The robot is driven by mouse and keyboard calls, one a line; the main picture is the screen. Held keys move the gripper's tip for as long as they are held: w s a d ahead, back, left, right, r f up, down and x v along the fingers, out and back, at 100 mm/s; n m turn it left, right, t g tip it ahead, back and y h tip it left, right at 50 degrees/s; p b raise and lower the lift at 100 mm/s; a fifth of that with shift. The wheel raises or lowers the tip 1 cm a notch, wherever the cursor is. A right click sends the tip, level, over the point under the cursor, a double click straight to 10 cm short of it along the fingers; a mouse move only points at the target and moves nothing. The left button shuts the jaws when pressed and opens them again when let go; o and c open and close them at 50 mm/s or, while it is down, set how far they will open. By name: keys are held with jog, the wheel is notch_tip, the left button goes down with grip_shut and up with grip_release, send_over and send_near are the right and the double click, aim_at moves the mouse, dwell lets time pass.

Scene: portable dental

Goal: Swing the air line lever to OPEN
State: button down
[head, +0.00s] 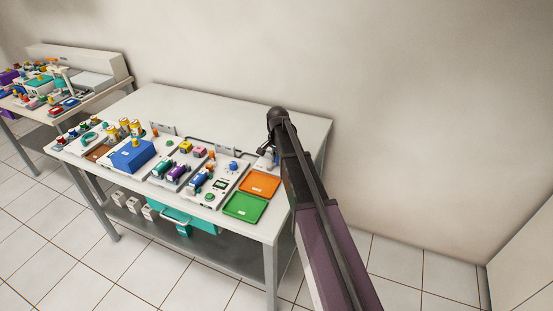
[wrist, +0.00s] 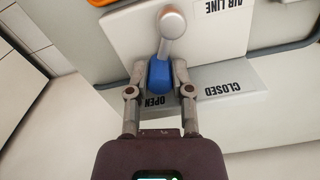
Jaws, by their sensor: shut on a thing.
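In the wrist view the air line lever (wrist: 172,24) has a silver pivot and arm with a blue handle. My gripper (wrist: 159,70) is shut on the blue handle, one finger on each side. The handle points down in the picture, towards the OPEN label (wrist: 157,101), which the handle and fingers partly cover. The CLOSED label (wrist: 222,88) lies to the right, away from the handle. An AIR LINE label (wrist: 211,8) shows upside down at the top. In the head view my gripper (head: 264,151) is at the right end of the table, and the lever cannot be made out clearly.
The white table (head: 180,100) carries an orange tray (head: 260,183), a green tray (head: 245,207) and a blue box (head: 133,155) left of my arm. Several small fixtures and bottles stand along it. The table's back strip is clear, with a wall behind. A second table (head: 85,100) stands far left.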

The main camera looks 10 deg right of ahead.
jog(key=shift+s+d+m, duration=0.1)
jog(key=shift+s+m, duration=0.2)
jog(key=shift+m, duration=0.55)
jog(key=shift+s+d+m, duration=0.1)
jog(key=shift+s+m, duration=0.15)
jog(key=shift+m, duration=0.6)
jog(key=c, duration=0.5)
grip_release()
jog(key=shift+w+n, duration=0.1)
jog(key=shift+n, duration=0.2)
jog(key=shift+w+a+n, duration=0.15)
jog(key=shift+w+n, duration=0.2)
jog(key=shift+n, duration=0.65)
jog(key=n, duration=0.1)
jog(key=w+n, duration=0.1)
jog(key=n, duration=0.1)
jog(key=shift+a, duration=0.3)
jog(key=shift+w+a+r+n+p, duration=0.15)
jog(key=shift+r+n+p, duration=0.4)
jog(key=shift+r+p, duration=1.75)
jog(key=shift+a+r+n+p, duration=0.1)
jog(key=shift+r+n+p, duration=0.5)
jog(key=shift+r+p, duration=1.75)
jog(key=shift+w+a+r+n+p, duration=0.15)
jog(key=shift+r+n+p, duration=0.4)
jog(key=shift+r+p, duration=1.75)
